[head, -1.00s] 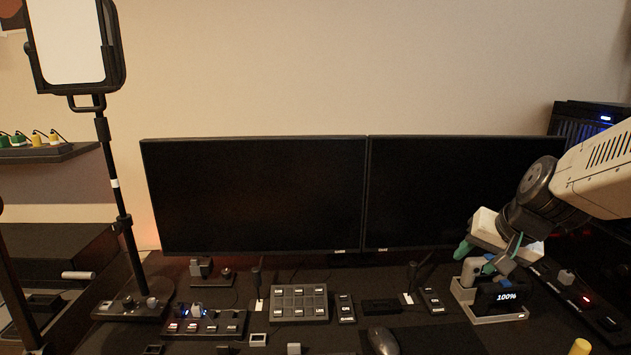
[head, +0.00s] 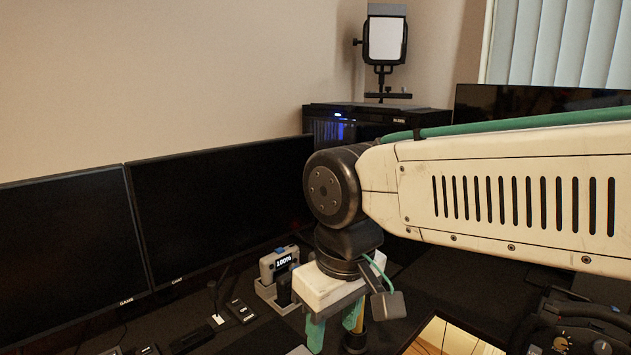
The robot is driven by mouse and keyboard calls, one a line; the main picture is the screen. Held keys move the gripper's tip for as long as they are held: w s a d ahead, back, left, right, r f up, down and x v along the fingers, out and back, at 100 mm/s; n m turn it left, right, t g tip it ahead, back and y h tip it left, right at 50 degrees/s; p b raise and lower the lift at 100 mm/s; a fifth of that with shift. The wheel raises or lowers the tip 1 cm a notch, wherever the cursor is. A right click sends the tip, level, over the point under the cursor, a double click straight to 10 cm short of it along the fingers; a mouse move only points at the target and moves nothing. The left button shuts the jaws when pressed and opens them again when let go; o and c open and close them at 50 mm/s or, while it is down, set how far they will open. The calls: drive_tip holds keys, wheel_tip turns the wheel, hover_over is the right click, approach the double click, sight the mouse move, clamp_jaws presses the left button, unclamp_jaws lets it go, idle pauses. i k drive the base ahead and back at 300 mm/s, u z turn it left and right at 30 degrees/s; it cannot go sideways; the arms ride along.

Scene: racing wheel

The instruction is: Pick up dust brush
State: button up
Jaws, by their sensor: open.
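My gripper (head: 334,328) points down over the desk in the head view, its two teal fingers apart. Just right of the right finger, partly behind it, a thin yellowish upright piece (head: 362,318) shows above a dark round part (head: 355,341). This may be the dust brush, but too little shows to be sure. I see nothing clearly held between the fingers. The gripper's white body and my arm hide part of the desk.
A holder with a device reading 100% (head: 284,262) stands just left of my gripper. Two dark monitors (head: 220,210) line the left. A shiny panel (head: 450,338) and dark gear (head: 570,320) lie to the right. A dark PC case (head: 370,115) stands behind.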

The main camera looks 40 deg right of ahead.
sight(358, 330)
drive_tip(key=z, duration=1.15)
